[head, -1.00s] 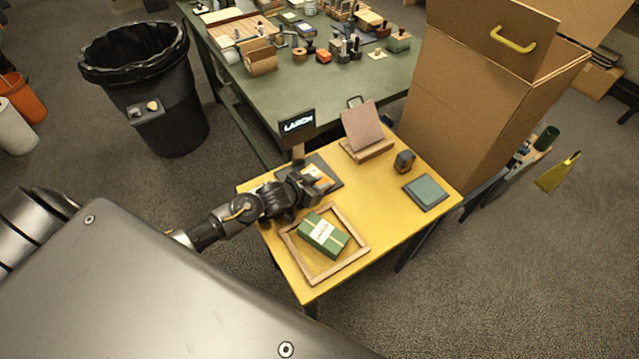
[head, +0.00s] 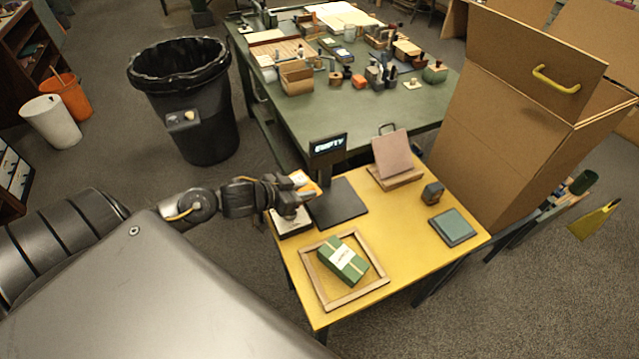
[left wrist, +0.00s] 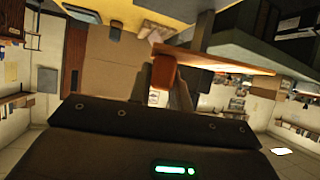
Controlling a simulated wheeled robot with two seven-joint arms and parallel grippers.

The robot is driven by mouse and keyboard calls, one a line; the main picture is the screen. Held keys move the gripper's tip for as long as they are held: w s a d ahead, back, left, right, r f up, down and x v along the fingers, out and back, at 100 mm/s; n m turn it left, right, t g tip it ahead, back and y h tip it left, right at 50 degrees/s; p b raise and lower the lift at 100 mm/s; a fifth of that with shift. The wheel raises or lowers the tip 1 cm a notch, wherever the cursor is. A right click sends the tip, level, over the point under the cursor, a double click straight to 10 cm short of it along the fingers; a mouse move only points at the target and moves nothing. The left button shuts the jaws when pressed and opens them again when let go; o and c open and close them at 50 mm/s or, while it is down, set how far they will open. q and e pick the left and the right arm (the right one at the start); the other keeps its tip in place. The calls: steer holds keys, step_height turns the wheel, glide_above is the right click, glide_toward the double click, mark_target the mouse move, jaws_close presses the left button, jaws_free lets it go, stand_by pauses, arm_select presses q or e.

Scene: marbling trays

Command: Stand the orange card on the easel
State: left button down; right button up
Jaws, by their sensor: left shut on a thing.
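The orange card (head: 303,181) is held in my left gripper (head: 300,193), above the left edge of the yellow table in the head view. In the left wrist view the orange card (left wrist: 163,72) shows between the fingers of my left gripper (left wrist: 170,88), and part of it is hidden. The easel (head: 395,160), a pinkish-brown sloped board on a wooden base, stands at the back of the table, to the right of the gripper and apart from it. I see no card on its front. My right gripper is out of view.
A black pad (head: 338,205) with a display (head: 328,145) reading "EMPTY" lies between gripper and easel. A wooden frame (head: 345,298) around a green box (head: 343,261), a small dark block (head: 432,192) and a teal pad (head: 452,227) are on the table (head: 400,235).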

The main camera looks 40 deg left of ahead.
arm_select(q)
steer(key=shift+s+a+r, duration=0.4)
steer(key=shift+s+a, duration=0.2)
steer(key=shift+s, duration=0.1)
steer(key=s+d+r+m+g+h, duration=0.1)
steer(key=d+r, duration=0.4)
steer(key=d, duration=0.8)
steer(key=shift+s+m+h, duration=0.5)
steer(key=shift+s, duration=0.15)
